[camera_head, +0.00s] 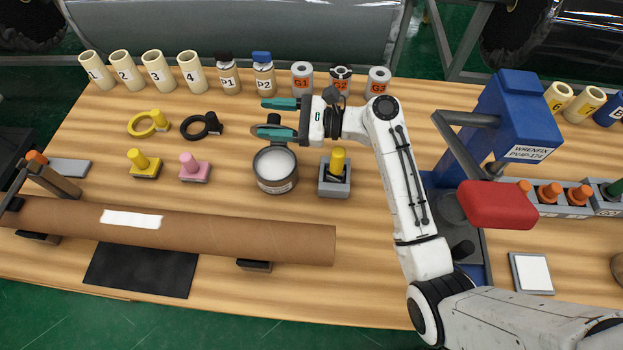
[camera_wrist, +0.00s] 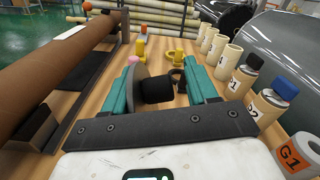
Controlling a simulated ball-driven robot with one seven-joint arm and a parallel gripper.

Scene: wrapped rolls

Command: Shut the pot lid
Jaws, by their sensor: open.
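The grey pot (camera_head: 276,181) stands open on the bench, with pale contents showing. Its grey lid (camera_head: 257,130) stands raised at the pot's far rim, partly hidden by a finger. My gripper (camera_head: 267,118) is open at the lid, above and behind the pot, with its teal fingers pointing left. In the wrist view, the lid's grey disc (camera_wrist: 139,74) and black knob (camera_wrist: 157,90) show between the spread fingers (camera_wrist: 160,72). The disc is close to the left finger; I cannot tell whether they touch.
A grey block with a yellow knob (camera_head: 338,162) stands right of the pot. Pink (camera_head: 194,168) and yellow (camera_head: 145,163) knobbed pieces lie to the left. A long brown roll (camera_head: 180,228) crosses the front. Labelled jars and tubes (camera_head: 228,78) line the back.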

